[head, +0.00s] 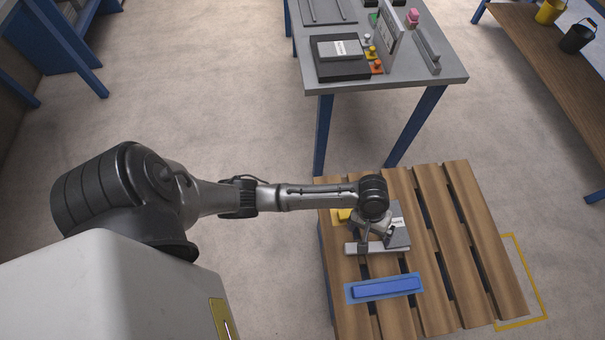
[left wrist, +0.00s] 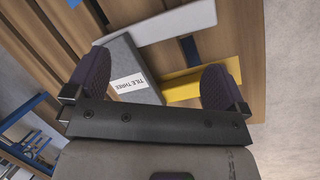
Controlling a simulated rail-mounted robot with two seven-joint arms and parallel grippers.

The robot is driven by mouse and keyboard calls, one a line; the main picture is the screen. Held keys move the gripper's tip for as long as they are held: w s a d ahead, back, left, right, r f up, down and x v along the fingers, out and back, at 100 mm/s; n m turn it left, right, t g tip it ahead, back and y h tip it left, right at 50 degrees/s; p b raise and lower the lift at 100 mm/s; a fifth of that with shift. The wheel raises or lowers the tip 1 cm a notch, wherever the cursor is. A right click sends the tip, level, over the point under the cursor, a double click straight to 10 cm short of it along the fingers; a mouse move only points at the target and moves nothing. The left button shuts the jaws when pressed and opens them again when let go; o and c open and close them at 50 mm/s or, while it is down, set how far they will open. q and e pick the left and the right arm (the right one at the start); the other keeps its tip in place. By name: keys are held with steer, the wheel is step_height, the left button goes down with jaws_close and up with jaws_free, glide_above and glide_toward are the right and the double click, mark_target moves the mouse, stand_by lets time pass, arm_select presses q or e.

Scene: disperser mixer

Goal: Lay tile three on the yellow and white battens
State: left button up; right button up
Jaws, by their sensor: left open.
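Tile three (head: 398,234) is a flat grey slab with a white label on the pallet; it also shows in the left wrist view (left wrist: 122,62), its label readable. It reaches from the white batten (head: 364,247) (left wrist: 165,21) to the yellow batten (head: 344,215) (left wrist: 205,84), towards one end of them. I cannot tell how fully it rests on both. My left gripper (head: 372,238) (left wrist: 155,83) is open above the tile and battens, its fingers wide apart with nothing held. It hides part of the tile and battens in the head view. My right gripper is not in view.
A blue batten (head: 386,287) lies on a light blue patch of the wooden pallet (head: 465,225). The pallet's right side is clear. A grey table (head: 455,73) behind holds a dark block, knobs and upright plates. A bench (head: 560,60) with buckets stands right.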

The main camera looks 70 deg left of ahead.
arm_select(q)
steer(key=s+a+r+m+t+y, duration=0.1)
steer(key=s+a+r+m+y, duration=0.1)
steer(key=s, duration=0.8)
steer(key=s+a+r+m+t+y, duration=0.1)
steer(key=s+a+m, duration=0.4)
steer(key=s, duration=0.5)
step_height(320, 180, up, 2)
steer(key=shift+s+r+m+t+y, duration=0.15)
steer(key=shift+s+m+t+y, duration=0.2)
steer(key=shift+m+t, duration=0.55)
